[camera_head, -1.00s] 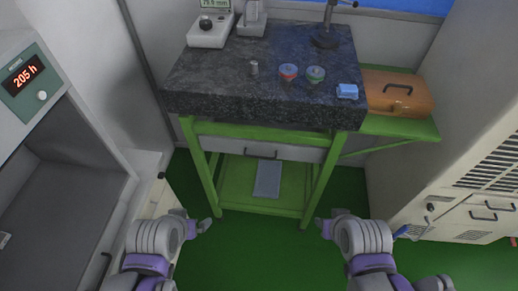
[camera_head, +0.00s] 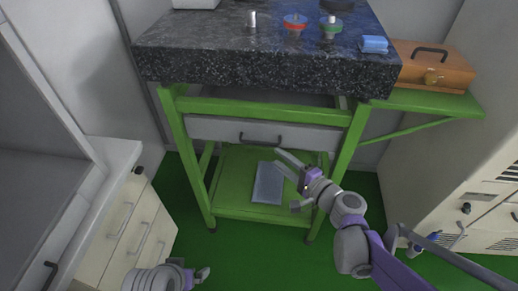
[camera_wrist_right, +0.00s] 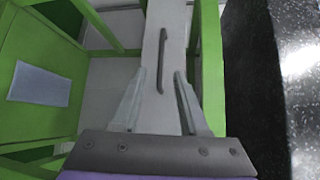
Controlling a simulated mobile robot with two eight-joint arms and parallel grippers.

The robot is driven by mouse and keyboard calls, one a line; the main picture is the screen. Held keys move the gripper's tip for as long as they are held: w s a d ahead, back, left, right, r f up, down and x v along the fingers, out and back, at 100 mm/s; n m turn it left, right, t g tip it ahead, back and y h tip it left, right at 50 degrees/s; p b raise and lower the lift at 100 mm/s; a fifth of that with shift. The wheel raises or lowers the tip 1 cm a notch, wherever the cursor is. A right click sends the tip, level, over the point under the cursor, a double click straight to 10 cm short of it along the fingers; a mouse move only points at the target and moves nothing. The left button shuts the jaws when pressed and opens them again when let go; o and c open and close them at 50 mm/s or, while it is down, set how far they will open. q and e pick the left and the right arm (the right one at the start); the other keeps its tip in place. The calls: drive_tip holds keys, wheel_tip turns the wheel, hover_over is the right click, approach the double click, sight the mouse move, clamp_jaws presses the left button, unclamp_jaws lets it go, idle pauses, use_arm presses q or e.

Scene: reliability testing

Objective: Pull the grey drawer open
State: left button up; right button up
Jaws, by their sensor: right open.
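The grey drawer (camera_head: 218,129) sits in the green frame under the dark speckled slab and appears shut. Its black bar handle (camera_head: 261,139) is on the front; the handle also shows in the right wrist view (camera_wrist_right: 162,60). My right gripper (camera_head: 285,180) is open and empty, in front of and below the handle's right side in the head view. In the right wrist view its fingers (camera_wrist_right: 160,75) point at the drawer front, with the handle's lower end lined up between them. My left gripper (camera_head: 202,272) is low at the bottom edge, partly cut off, away from the drawer.
The slab (camera_head: 230,65) overhangs the drawer. A green lower shelf (camera_head: 235,180) holds a grey flat object (camera_head: 268,184). Cream drawers (camera_head: 130,225) stand at left and a cream cabinet (camera_head: 450,180) at right. An orange box (camera_head: 440,62) sits on a green side shelf. Green floor is open between.

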sight(259, 142)
drive_tip(key=b+x, duration=0.1)
drive_tip(key=x, duration=0.9)
drive_tip(key=shift+w+a+r+b, duration=0.1)
drive_tip(key=shift+w+a+b, duration=0.1)
drive_tip(key=shift+b, duration=0.1)
clamp_jaws()
idle(1.0)
